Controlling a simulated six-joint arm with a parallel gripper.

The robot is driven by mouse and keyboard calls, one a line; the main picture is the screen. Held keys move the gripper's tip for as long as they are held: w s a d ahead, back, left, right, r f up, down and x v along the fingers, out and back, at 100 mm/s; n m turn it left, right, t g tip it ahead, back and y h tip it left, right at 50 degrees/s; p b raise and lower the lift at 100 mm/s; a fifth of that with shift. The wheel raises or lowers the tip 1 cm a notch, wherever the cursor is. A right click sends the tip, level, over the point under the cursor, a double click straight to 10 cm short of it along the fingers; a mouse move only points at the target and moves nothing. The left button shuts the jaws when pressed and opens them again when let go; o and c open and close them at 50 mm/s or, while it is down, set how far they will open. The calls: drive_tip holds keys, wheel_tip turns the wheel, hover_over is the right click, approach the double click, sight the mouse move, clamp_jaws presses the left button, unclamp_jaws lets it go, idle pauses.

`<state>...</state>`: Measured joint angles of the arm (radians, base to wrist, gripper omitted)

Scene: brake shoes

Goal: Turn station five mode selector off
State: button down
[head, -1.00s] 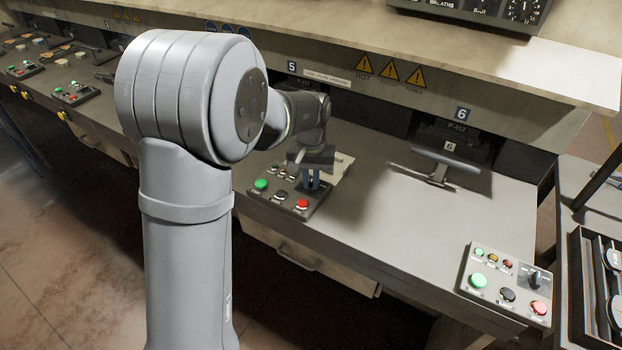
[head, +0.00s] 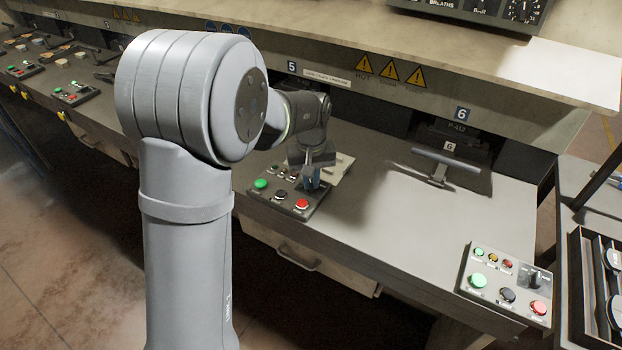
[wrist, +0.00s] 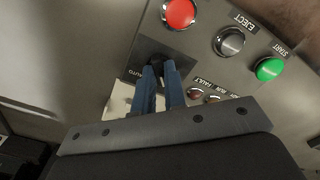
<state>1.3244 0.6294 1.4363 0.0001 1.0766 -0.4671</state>
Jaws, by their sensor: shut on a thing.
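The station five control panel (head: 272,202) lies on the bench below the sign marked 5. It also fills much of the wrist view (wrist: 205,55). The mode selector (wrist: 157,60) is a dark knob near the AUTO label. My gripper (head: 312,182) is over the selector's corner of the panel. In the wrist view its blue fingers (wrist: 160,75) are shut on the knob and cover part of it. The knob's exact pointing direction is hidden.
On the same panel are a red button (wrist: 180,13), a black EJECT button (wrist: 229,42), a green START button (wrist: 269,69) and small indicator lamps (wrist: 195,92). The station six panel (head: 506,285) stands to the right. Bare bench lies between them.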

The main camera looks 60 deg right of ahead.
sight(311, 183)
drive_tip(key=c, duration=1.5)
unclamp_jaws()
drive_tip(key=shift+r, duration=0.1)
wheel_tip(311, 183, up, 17)
drive_tip(key=shift+r, duration=0.15)
wheel_tip(311, 183, down, 18)
drive_tip(key=shift+r, duration=0.2)
drive_tip(key=shift+r, duration=0.1)
